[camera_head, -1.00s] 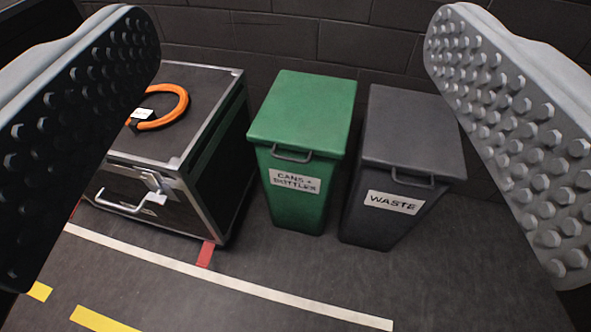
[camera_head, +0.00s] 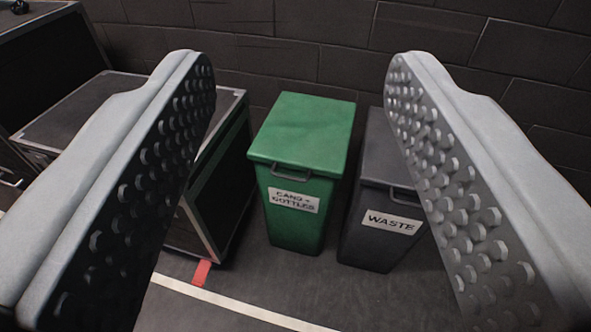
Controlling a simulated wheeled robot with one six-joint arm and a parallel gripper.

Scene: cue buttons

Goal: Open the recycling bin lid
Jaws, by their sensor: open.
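The recycling bin (camera_head: 296,228) is green, with a white "CANS + BOTTLES" label on its front. Its flat green lid (camera_head: 305,132) is shut, and a handle (camera_head: 291,173) sits at the lid's front edge. My gripper (camera_head: 300,85) is open and empty, with one studded finger on the left and one on the right. The green bin shows between the two fingers, some way beyond them. The fingers do not appear to touch it.
A grey "WASTE" bin (camera_head: 373,237) stands right of the green bin, partly hidden by my right finger. A black flight case (camera_head: 222,180) with metal edges stands at left, partly behind my left finger. A dark block wall (camera_head: 345,40) is behind; the floor in front is clear.

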